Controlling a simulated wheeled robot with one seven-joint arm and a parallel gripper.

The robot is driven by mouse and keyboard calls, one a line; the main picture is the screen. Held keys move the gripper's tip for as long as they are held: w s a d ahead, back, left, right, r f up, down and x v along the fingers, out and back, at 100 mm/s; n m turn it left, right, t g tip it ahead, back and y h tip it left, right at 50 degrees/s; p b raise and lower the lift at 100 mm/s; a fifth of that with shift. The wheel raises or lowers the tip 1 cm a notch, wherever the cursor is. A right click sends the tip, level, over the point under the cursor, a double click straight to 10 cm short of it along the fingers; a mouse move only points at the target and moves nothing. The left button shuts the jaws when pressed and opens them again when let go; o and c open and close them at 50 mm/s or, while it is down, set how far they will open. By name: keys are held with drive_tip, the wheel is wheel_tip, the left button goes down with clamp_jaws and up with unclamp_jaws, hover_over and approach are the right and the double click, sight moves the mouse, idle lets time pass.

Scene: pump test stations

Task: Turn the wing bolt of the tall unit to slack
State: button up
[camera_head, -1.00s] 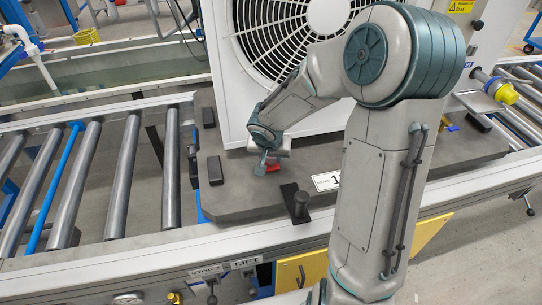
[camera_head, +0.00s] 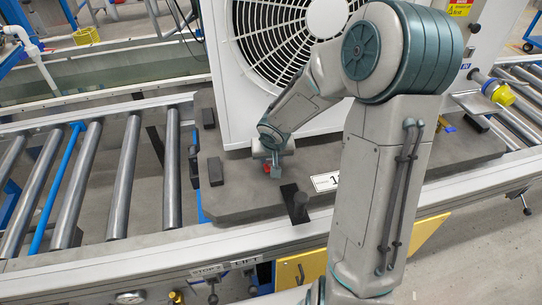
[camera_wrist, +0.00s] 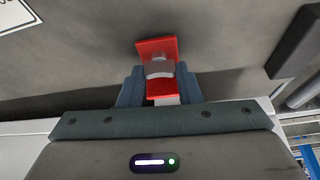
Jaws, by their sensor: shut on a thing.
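The red wing bolt (camera_wrist: 156,48) shows at the top centre of the wrist view, with a grey metal part in its middle. It sits low in front of the white unit with the fan (camera_head: 225,60), on the dark pallet. My gripper (camera_wrist: 160,88) is shut on the wing bolt, one finger on each side of it. In the head view my gripper (camera_head: 277,170) is by the pallet surface, and only a small red piece of the wing bolt (camera_head: 266,168) shows at its left. The rest of the bolt is hidden by the gripper.
The dark pallet (camera_head: 240,205) rests on the roller conveyor (camera_head: 125,175). A white label (camera_head: 325,181) lies to the right. A yellow-capped fitting (camera_head: 498,92) is far right.

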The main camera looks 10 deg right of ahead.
drive_tip(key=o, duration=1)
drive_tip(key=p+v, duration=0.8)
drive_tip(key=v, duration=0.5)
drive_tip(key=shift+s+r, duration=0.1)
drive_tip(key=shift+r, duration=0.25)
drive_tip(key=shift+r, duration=0.1)
drive_tip(key=shift+n+g, duration=0.5)
drive_tip(key=shift+g, duration=0.4)
drive_tip(key=s+r+p, duration=0.2)
drive_tip(key=s+r, duration=0.3)
drive_tip(key=s+r+p, duration=0.2)
drive_tip(key=s+r, duration=0.3)
drive_tip(key=s, duration=0.1)
drive_tip(key=s+r+p, duration=0.1)
drive_tip(key=s+r, duration=0.4)
drive_tip(key=s, duration=0.1)
drive_tip(key=shift+d+r+p, duration=0.25)
drive_tip(key=shift+r+p, duration=0.1)
drive_tip(key=shift+p, duration=0.05)
